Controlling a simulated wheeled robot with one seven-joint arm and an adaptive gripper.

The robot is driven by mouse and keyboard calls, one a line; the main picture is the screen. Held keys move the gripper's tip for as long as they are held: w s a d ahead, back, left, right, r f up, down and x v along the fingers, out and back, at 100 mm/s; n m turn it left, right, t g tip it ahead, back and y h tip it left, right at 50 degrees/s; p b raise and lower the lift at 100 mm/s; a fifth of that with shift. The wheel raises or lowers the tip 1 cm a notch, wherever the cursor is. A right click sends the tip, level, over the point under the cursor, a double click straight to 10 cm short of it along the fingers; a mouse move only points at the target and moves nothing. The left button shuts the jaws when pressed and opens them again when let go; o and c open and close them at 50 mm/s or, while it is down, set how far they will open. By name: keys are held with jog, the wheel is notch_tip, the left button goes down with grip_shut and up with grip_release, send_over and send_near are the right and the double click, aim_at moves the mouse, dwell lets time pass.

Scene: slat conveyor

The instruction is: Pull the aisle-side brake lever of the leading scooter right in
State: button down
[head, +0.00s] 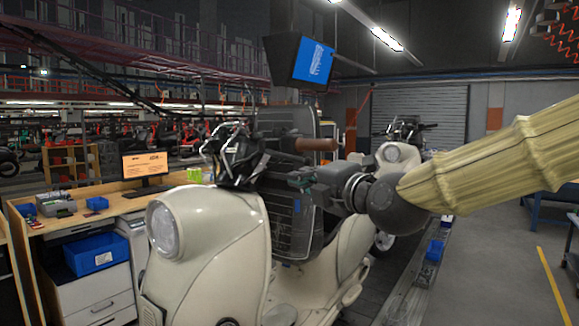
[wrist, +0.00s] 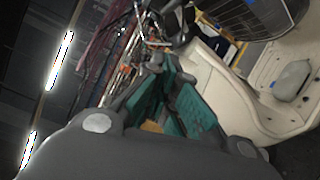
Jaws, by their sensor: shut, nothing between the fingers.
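The leading scooter (head: 207,240) is cream, with a round headlight (head: 162,230) and a bare handlebar cluster of black parts and cables (head: 238,155). Its brown aisle-side grip (head: 317,145) points right. The aisle-side brake lever cannot be made out clearly in either view. My gripper (head: 298,182), with green finger pads, is just below and slightly left of the grip in the head view. It is shut and empty; whether it touches the lever is unclear. In the wrist view my gripper (wrist: 172,88) points toward the handlebar area, and the scooter's cream body (wrist: 235,98) lies to the right.
A second cream scooter (head: 396,158) stands behind on the line. A workbench (head: 85,225) with a monitor (head: 145,165) and blue bins (head: 95,252) is at left. A screen (head: 312,60) hangs above. The aisle floor (head: 490,270) at right is clear.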

aim_at(285, 155)
jog(key=shift+w, duration=0.15)
jog(key=w+a+p, duration=0.2)
jog(key=w+p, duration=0.2)
jog(key=w, duration=0.7)
jog(key=shift+a+r, duration=0.3)
jog(key=shift+r, duration=0.1)
dwell(0.4)
jog(key=shift+w+f, duration=0.1)
jog(key=shift+w, duration=0.05)
